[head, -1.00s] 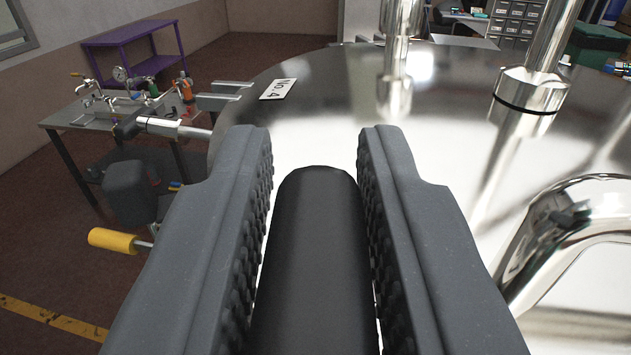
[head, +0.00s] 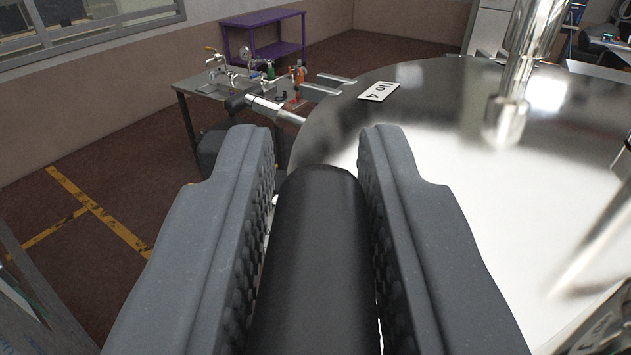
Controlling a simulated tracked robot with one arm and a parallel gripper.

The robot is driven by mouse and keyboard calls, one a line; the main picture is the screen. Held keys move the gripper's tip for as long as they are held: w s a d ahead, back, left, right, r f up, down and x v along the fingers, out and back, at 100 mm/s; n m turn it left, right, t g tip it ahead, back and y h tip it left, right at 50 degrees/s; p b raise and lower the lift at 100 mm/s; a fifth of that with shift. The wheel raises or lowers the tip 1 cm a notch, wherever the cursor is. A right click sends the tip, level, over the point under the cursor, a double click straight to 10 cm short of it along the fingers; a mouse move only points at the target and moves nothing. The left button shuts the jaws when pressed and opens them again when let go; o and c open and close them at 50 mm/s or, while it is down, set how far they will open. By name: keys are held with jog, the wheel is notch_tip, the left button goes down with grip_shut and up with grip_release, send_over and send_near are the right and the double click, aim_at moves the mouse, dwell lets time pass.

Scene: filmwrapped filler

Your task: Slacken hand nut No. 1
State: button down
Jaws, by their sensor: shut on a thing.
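My gripper (head: 320,185) fills the lower middle of the view, its two grey, studded jaws closed on a black rounded grip (head: 318,260). The grip looks like the handle of a hand nut; its far end is round, and the rest of the nut is hidden. No number for this nut can be read. Another hand nut's metal bar with a black end (head: 262,106) stands out from the vessel's rim beyond the left jaw, near the plate marked No. 4 (head: 379,91).
The shiny round vessel lid (head: 440,90) fills the right side, with an upright metal pipe (head: 520,70) on it. A work table with fittings (head: 195,88) and a purple table (head: 262,22) stand behind. Open floor lies at left.

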jog(key=shift+n+y, duration=0.3)
jog(key=shift+y, duration=0.1)
jog(key=shift+n+y+p, duration=0.3)
jog(key=shift+p, duration=0.15)
jog(key=shift+a+y, duration=0.1)
jog(key=shift+y, duration=0.3)
jog(key=c, duration=1.3)
grip_release()
jog(key=shift+c, duration=0.2)
jog(key=s+d+b, duration=0.2)
jog(key=s+b, duration=0.2)
jog(key=s, duration=0.9)
jog(key=shift+s, duration=0.35)
